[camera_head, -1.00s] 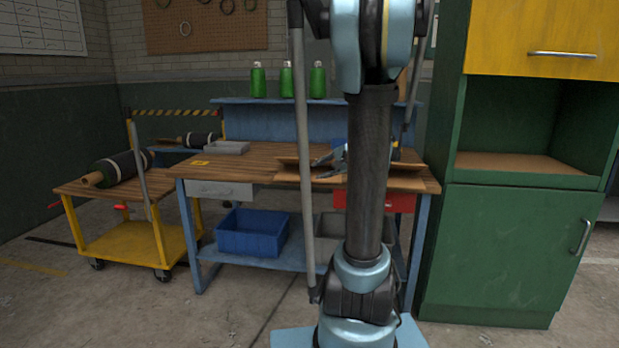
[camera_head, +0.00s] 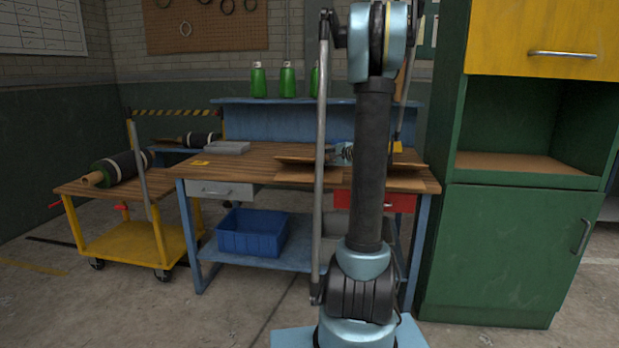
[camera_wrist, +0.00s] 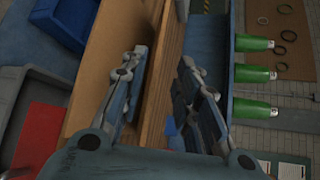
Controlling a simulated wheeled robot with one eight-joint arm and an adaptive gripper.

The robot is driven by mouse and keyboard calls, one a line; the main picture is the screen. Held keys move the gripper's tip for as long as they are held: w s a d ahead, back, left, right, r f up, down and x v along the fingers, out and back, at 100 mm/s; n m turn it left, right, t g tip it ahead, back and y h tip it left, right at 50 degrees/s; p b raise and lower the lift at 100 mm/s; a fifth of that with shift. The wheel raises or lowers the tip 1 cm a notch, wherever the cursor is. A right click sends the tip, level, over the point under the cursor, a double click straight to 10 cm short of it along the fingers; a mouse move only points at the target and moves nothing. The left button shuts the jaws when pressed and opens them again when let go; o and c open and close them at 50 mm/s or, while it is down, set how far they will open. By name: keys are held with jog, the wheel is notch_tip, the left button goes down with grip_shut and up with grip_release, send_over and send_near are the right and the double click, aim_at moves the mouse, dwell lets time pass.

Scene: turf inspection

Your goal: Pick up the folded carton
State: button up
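The folded carton (camera_head: 308,172) is a flat brown sheet with raised flaps, lying on the right part of the wooden workbench. My arm hides its middle in the head view. In the wrist view a plain brown strip (camera_wrist: 108,62) left of the fingers looks like part of it. My gripper (camera_head: 343,153) is low over the carton, partly hidden behind my arm. In the wrist view its two fingers (camera_wrist: 160,88) stand apart with bench wood visible between them, and nothing is held. Whether a finger touches the carton I cannot tell.
The workbench (camera_head: 225,167) has a blue back panel with green bottles (camera_head: 258,80) on its ledge. A grey tray (camera_head: 228,147) sits at its back left. A blue bin (camera_head: 252,233) is on the lower shelf. A green cabinet (camera_head: 505,250) stands close on the right, a yellow cart (camera_head: 135,240) on the left.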

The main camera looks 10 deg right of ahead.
jog(key=shift+f+x, duration=0.1)
jog(key=shift+x, duration=2.15)
jog(key=shift+f+x, duration=0.15)
jog(key=shift+x, duration=2.15)
jog(key=shift+s, duration=0.15)
grip_shut()
